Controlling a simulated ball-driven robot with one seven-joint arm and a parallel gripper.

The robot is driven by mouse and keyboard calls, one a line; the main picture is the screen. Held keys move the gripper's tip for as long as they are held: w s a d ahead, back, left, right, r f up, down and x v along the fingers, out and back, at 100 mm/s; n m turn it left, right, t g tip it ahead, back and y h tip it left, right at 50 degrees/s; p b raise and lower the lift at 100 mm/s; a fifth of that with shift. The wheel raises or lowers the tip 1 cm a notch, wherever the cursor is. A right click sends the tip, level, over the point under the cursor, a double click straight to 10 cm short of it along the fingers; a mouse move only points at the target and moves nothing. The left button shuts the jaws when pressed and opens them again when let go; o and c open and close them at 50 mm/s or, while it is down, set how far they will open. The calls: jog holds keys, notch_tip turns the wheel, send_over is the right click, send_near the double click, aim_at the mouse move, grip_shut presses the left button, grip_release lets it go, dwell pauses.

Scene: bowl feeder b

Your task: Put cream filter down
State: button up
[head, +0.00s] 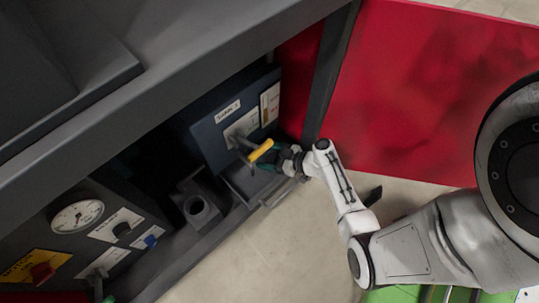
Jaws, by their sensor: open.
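My gripper (281,161) is at the end of my white arm, in front of the dark blue panel, right beside a lever with a yellow handle (261,150). Its jaws are open, but small and dark here, so their fingertips are hard to make out. I cannot pick out a cream filter; it may be hidden by the gripper or in shadow. A grey open tray (236,186) sits below the panel, just left of and under my gripper.
A grey block with a round socket (197,206) stands left of the tray. A pressure gauge (76,216) and control panel with a blue switch (151,240) are at lower left. A red panel (420,80) is at right. The pale floor (260,255) below is clear.

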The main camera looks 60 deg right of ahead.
jog(key=shift+r, duration=0.1)
jog(key=shift+r+p, duration=0.2)
jog(key=shift+p, duration=0.1)
jog(key=p+v, duration=0.3)
jog(key=v, duration=0.9)
jog(key=a+r+n+g+y, duration=0.2)
jog(key=a+r+g+y, duration=0.15)
jog(key=a+g, duration=0.55)
jog(key=s+a+r+m+g+h, duration=0.1)
jog(key=r+h, duration=0.1)
jog(key=r, duration=0.4)
jog(key=s+a+r+m+g+h, duration=0.1)
jog(key=a+r+m+g+h, duration=0.1)
jog(key=r, duration=0.4)
jog(key=shift+s+a+m+g+h, duration=0.25)
jog(key=shift+s+m+g+h, duration=0.1)
jog(key=shift+h, duration=0.2)
